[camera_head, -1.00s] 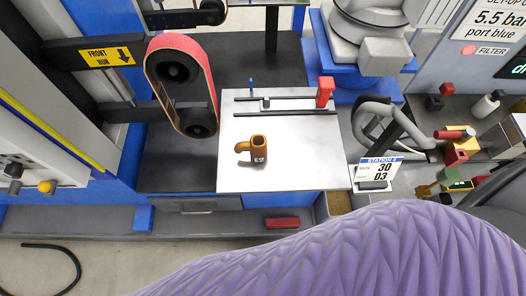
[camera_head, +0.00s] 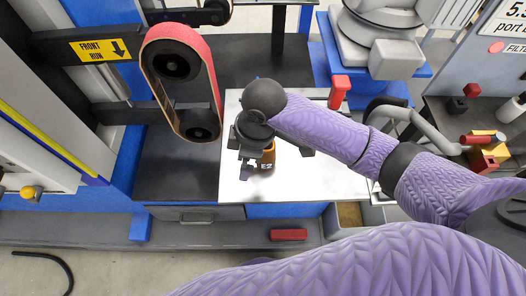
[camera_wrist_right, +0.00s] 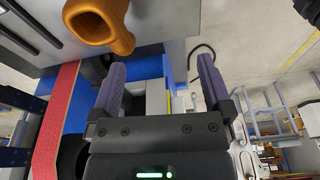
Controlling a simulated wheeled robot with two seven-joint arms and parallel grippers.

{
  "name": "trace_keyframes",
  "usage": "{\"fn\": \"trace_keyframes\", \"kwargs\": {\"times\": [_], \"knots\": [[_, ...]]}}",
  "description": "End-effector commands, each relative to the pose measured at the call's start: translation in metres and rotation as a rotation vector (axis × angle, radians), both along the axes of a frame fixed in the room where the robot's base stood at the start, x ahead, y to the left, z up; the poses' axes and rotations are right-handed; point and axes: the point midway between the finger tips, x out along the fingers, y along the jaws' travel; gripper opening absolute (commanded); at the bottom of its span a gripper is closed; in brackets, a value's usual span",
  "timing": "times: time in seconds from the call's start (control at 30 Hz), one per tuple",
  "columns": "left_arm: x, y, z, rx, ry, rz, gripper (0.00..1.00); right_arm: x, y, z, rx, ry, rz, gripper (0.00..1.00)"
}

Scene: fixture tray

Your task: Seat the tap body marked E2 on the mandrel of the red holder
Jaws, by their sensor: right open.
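The orange-brown tap body marked E2 (camera_head: 266,162) stands on the white plate (camera_head: 345,187), partly hidden by my right gripper. My right gripper (camera_head: 274,162) is open above and around it in the head view; whether it touches it I cannot tell. In the right wrist view the tap body (camera_wrist_right: 98,22) shows at the top left, outside the space between the open fingers (camera_wrist_right: 160,82). The red holder (camera_head: 340,88) is at the plate's back right; its mandrel cannot be made out. My left gripper is not in view.
A red-edged belt unit (camera_head: 178,70) stands left of the plate. A grey curved handle (camera_head: 425,130) and a bench with several coloured blocks (camera_head: 487,157) lie to the right. A red bar (camera_head: 289,235) lies on the front ledge. The plate's front right is clear.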

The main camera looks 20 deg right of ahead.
Motion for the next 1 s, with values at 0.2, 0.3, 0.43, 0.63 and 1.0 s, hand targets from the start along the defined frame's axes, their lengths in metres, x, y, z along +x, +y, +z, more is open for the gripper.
{"fn": "trace_keyframes", "kwargs": {"times": [0.2,0.3,0.43,0.63,1.0], "knots": [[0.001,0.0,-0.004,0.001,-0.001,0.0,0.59,0.032,-0.044,0.034,-0.18,0.042,0.121,1.0],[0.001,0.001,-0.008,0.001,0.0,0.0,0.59,0.035,-0.049,0.033,-0.197,0.055,0.13,1.0],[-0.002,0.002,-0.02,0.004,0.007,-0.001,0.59,0.034,-0.049,0.007,-0.197,0.057,0.132,1.0],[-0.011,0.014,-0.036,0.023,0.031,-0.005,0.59,0.033,-0.049,-0.026,-0.195,0.055,0.132,1.0],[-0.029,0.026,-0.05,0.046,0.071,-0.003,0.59,0.032,-0.049,-0.06,-0.195,0.05,0.131,1.0]]}}
